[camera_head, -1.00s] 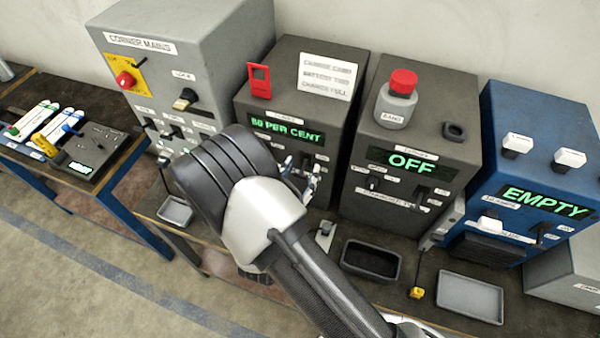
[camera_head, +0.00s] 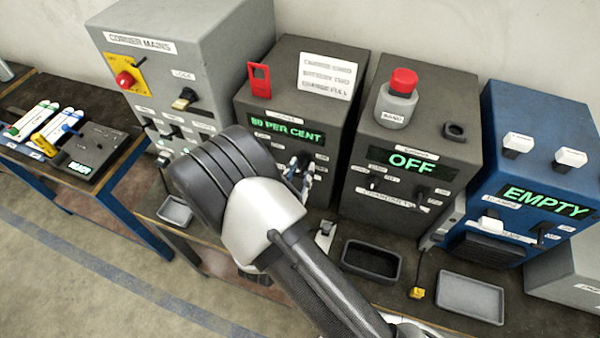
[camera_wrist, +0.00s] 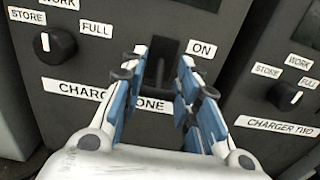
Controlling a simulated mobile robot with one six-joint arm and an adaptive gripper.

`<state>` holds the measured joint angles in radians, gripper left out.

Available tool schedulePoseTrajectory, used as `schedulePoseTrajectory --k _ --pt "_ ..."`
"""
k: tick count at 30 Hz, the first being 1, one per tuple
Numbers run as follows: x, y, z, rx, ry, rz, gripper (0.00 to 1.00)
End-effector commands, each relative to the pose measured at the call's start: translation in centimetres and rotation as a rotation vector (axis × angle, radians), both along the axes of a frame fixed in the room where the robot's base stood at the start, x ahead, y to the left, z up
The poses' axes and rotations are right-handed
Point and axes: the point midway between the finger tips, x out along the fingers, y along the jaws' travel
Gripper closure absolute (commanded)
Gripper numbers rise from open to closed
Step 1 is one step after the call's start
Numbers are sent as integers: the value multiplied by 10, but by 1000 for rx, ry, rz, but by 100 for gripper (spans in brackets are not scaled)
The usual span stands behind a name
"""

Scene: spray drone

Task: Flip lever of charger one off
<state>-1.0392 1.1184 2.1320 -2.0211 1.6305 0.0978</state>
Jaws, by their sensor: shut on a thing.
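Charger one (camera_head: 262,108) is a dark grey box with a green "80 PER CENT" display (camera_head: 287,130) in the head view. Its label (camera_wrist: 75,92) is partly covered by my fingers in the wrist view. My gripper (camera_wrist: 163,75) is at its front panel, with blue-padded fingers on both sides of the black lever (camera_wrist: 160,70), shut on it. An "ON" label (camera_wrist: 202,49) is to the right of the lever. The gripper also shows in the head view (camera_head: 302,172), partly hidden by my arm.
A knob (camera_wrist: 55,46) with "STORE" and "FULL" labels is left of the lever. Charger two (camera_head: 428,125), showing "OFF", stands close on the right. The grey mains cabinet (camera_head: 215,50) is on the left. Black and grey trays (camera_head: 371,278) (camera_head: 470,319) lie in front.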

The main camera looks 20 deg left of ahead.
Motion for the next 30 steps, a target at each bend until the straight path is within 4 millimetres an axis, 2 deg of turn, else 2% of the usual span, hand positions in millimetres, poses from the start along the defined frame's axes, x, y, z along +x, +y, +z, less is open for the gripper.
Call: schedulePoseTrajectory --k 6,13,26,27,30 --pt "2 -1 -14 -10 -116 -2 95" --pt "4 -1 -18 -20 -233 -2 95" --pt "4 -1 -15 -23 -258 -1 95" --pt "4 -1 -15 -23 -259 -1 68" --pt "4 -1 -15 -23 -260 -1 62"
